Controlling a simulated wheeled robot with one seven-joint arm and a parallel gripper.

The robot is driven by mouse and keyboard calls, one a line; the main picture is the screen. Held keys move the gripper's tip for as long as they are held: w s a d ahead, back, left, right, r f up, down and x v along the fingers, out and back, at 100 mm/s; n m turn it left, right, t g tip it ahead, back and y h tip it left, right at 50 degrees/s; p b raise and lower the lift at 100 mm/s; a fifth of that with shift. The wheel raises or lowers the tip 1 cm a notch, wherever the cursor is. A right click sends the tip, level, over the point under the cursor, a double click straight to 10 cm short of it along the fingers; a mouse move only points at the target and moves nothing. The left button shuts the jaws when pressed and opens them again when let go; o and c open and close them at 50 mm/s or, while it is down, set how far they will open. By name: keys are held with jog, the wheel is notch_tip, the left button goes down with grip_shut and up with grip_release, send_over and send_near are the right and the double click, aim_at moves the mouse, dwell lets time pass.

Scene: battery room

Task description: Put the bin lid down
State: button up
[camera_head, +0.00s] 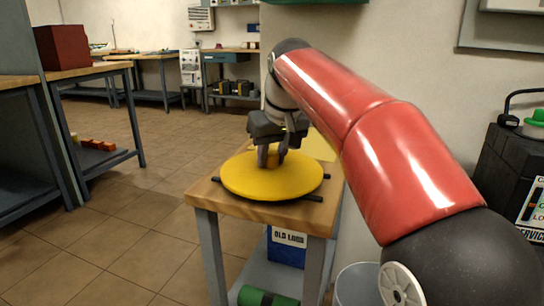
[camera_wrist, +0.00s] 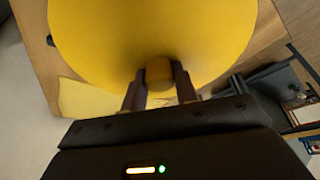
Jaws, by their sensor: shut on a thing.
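The bin lid (camera_head: 250,178) is a round yellow disc with a small knob on top. It lies flat at the small wooden-topped table (camera_head: 215,197), over dark strips that stick out from under its edge. I cannot tell whether it rests fully on them. In the wrist view the lid (camera_wrist: 150,35) fills the upper middle. My gripper (camera_head: 272,157) points down over the lid's middle. Its two fingers (camera_wrist: 159,78) are shut on the lid's knob (camera_wrist: 159,70), one on each side.
A yellow sheet (camera_head: 318,145) lies behind the lid on the table. A blue box (camera_head: 286,250) and a green roll (camera_head: 265,298) are on the lower shelf. A grey bin (camera_head: 357,285) stands at the right. A dark cabinet (camera_head: 508,170) is at far right. Open tiled floor lies left.

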jog(key=shift+f, duration=0.2)
jog(key=o, duration=1)
jog(key=shift+o, duration=0.2)
jog(key=p+v, duration=0.3)
jog(key=v, duration=0.9)
jog(key=shift+r+p, duration=0.3)
jog(key=shift+p, duration=0.1)
